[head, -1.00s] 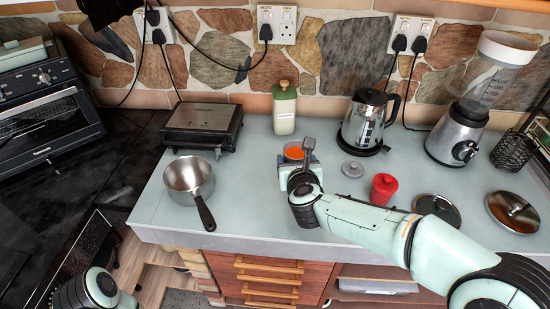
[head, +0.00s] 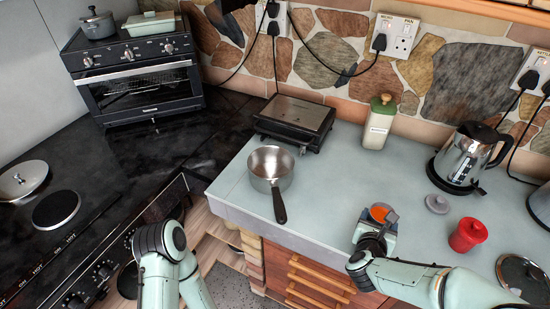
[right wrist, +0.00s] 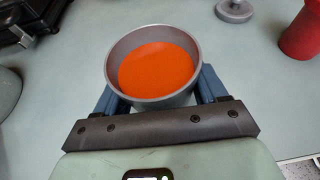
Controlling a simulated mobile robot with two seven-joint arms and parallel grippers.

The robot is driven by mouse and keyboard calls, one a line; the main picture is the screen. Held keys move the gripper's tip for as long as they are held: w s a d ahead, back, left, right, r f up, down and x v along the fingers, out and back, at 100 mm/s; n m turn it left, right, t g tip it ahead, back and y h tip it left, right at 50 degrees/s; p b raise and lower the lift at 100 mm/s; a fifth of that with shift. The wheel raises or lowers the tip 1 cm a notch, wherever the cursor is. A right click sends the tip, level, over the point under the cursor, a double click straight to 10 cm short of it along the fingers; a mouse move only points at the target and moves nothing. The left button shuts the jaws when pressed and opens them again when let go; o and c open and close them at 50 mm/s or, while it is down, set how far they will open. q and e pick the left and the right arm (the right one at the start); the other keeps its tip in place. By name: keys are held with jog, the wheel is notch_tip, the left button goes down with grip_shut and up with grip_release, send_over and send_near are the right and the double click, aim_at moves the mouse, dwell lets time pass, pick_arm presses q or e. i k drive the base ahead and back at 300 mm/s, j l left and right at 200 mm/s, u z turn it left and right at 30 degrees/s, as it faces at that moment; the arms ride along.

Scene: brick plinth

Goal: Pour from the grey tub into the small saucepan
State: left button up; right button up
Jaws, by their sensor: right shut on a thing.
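The grey tub (head: 364,233) holds something orange that shows at its open top. My right gripper (head: 378,224) is shut on the tub near the counter's front edge. In the right wrist view, the gripper (right wrist: 158,90) has one finger on each side of the tub (right wrist: 152,98), which looks about upright with the orange contents inside. The small saucepan (head: 270,170) stands on the counter, left of the tub, its dark handle toward the front edge. It looks empty. My left arm shows at the bottom left; its gripper is not visible.
A sandwich press (head: 295,118) stands behind the saucepan and a green-lidded canister (head: 379,125) behind the tub. A grey lid (head: 437,204), red pot (head: 467,235) and kettle (head: 465,158) are to the right. The counter (head: 330,190) between saucepan and tub is clear.

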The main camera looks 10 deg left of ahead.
aim_at(270, 167)
jog(key=j+z, duration=0.35)
jog(key=k+j+z, duration=0.3)
jog(key=j, duration=0.2)
jog(key=j+z, duration=0.35)
jog(key=k+j, duration=0.05)
jog(key=j, duration=0.05)
